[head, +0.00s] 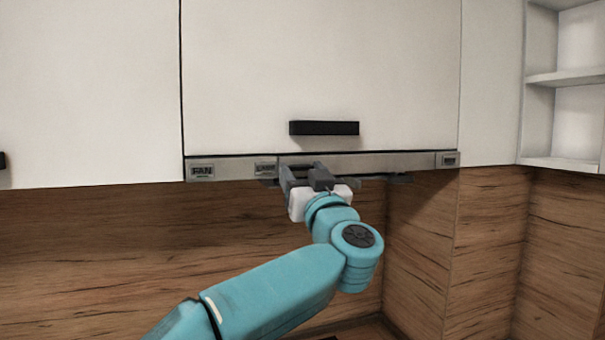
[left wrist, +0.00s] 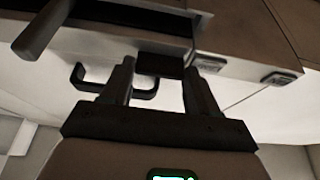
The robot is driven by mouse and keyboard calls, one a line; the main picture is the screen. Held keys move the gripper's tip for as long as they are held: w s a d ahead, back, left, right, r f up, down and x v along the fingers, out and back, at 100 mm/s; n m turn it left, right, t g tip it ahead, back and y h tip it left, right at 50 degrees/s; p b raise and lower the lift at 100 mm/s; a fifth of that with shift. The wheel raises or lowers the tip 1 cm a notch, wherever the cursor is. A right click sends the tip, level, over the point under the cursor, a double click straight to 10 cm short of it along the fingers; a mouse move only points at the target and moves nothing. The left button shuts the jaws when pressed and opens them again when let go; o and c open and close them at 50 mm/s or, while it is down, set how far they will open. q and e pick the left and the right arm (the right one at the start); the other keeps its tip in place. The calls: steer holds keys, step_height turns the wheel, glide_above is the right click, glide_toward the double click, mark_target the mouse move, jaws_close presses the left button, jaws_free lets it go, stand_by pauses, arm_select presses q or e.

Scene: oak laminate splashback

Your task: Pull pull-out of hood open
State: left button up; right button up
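The hood's pull-out shows in the head view as a thin grey front strip (head: 225,168) below the white cabinet door. It lies close under the door. My left gripper (head: 308,174) is at the strip's middle, reaching up from below. In the left wrist view my left gripper (left wrist: 158,82) has its two fingers apart, with a small dark block (left wrist: 160,65) between their tips. I cannot tell for sure whether the fingers press on the block. The strip's front with small labels (left wrist: 278,78) runs past the fingers. My right gripper is not in view.
A black bar handle (head: 324,128) is on the cabinet door (head: 320,60), just above the strip; a black handle (left wrist: 88,84) also shows in the left wrist view. Open shelves (head: 565,77) stand at the right. The wooden splashback (head: 120,250) is behind my arm.

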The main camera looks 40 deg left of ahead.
arm_select(q)
steer(key=c, duration=0.8)
steer(key=s+d, duration=0.2)
steer(key=d, duration=0.2)
steer(key=s+d+b, duration=0.1)
steer(key=s+d, duration=0.1)
steer(key=d, duration=0.2)
steer(key=s+d, duration=0.2)
steer(key=d, duration=0.1)
steer(key=shift+d+f, duration=0.1)
steer(key=shift+d, duration=0.3)
steer(key=o, duration=1.4)
steer(key=shift+c, duration=0.2)
steer(key=shift+o, duration=0.6)
steer(key=shift+w+a, duration=0.1)
steer(key=shift+a, duration=0.1)
steer(key=b+v, duration=0.5)
steer(key=v, duration=1.1)
steer(key=shift+d+b, duration=0.25)
steer(key=shift+b, duration=0.05)
